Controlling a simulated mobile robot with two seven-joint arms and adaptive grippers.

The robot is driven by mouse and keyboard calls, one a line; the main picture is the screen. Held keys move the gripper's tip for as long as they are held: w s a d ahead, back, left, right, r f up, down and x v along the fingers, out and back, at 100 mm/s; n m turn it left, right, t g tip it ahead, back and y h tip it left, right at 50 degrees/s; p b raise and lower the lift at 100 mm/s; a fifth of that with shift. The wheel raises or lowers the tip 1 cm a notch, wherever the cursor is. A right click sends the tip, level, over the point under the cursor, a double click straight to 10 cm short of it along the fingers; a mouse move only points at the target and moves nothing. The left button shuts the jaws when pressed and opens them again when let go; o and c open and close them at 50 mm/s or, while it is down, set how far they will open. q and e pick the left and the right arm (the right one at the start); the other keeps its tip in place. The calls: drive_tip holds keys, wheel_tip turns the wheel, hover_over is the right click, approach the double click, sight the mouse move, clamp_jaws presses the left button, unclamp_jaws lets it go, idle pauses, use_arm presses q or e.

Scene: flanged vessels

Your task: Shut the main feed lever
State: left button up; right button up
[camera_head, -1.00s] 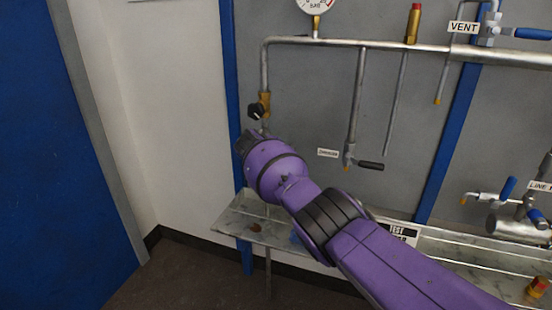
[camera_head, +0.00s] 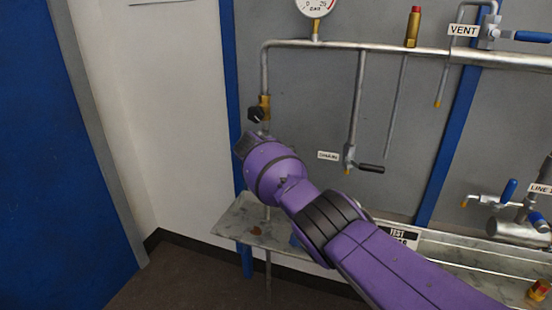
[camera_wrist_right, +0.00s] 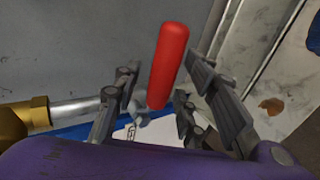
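A red lever handle (camera_wrist_right: 168,62) stands in the right wrist view, in the space between the fingers of my right gripper (camera_wrist_right: 163,78). Gaps show on both sides of its upper part, so the fingers are open around it and not clamped. Its lower end reaches down near a metal fitting, partly hidden by the fingers. No label on it is readable, so I cannot confirm it is the main feed lever. In the head view my right arm reaches in from the lower right; its purple wrist hides the red handle. My left gripper is not in view.
Blue vent (camera_head: 533,36) and line (camera_head: 508,190) levers are at the right. A metal shelf (camera_head: 235,222) lies below.

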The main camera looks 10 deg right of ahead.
drive_tip(key=v, duration=1.2)
drive_tip(key=shift+f, duration=0.15)
